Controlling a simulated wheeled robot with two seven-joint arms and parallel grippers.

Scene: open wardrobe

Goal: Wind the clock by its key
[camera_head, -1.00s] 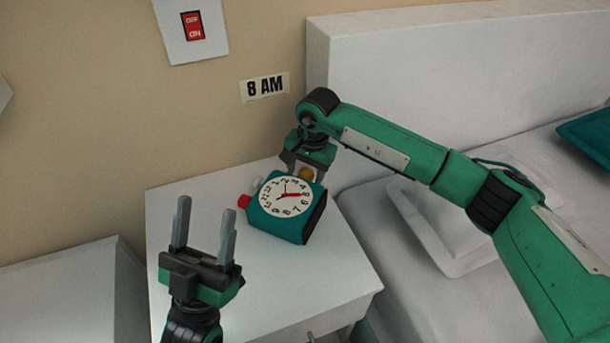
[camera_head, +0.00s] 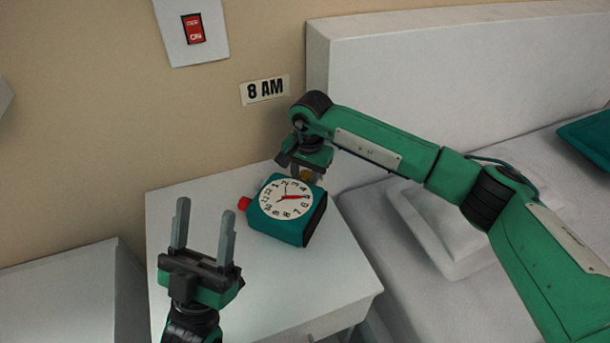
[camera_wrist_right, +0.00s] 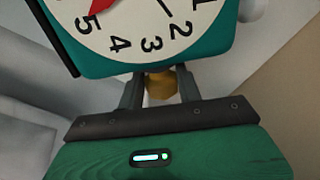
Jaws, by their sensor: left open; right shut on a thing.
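The teal clock (camera_head: 300,231) stands on the white nightstand, its white face (camera_head: 286,199) turned up toward me, with dark numerals and a red hand. A red knob (camera_head: 244,203) sticks out at its left side. The brass key (camera_head: 306,174) is at the clock's far edge, and it also shows in the right wrist view (camera_wrist_right: 161,88). My right gripper (camera_head: 303,168) is shut on the key, behind the clock; its fingers flank the key in the wrist view. My left gripper (camera_head: 204,225) is open and empty, in front and left of the clock.
The nightstand (camera_head: 335,275) has bare room in front of the clock. A bed with a white headboard (camera_head: 420,70) and pillow (camera_head: 440,230) is at right. On the wall are an "8 AM" sign (camera_head: 265,89) and a red switch (camera_head: 194,29).

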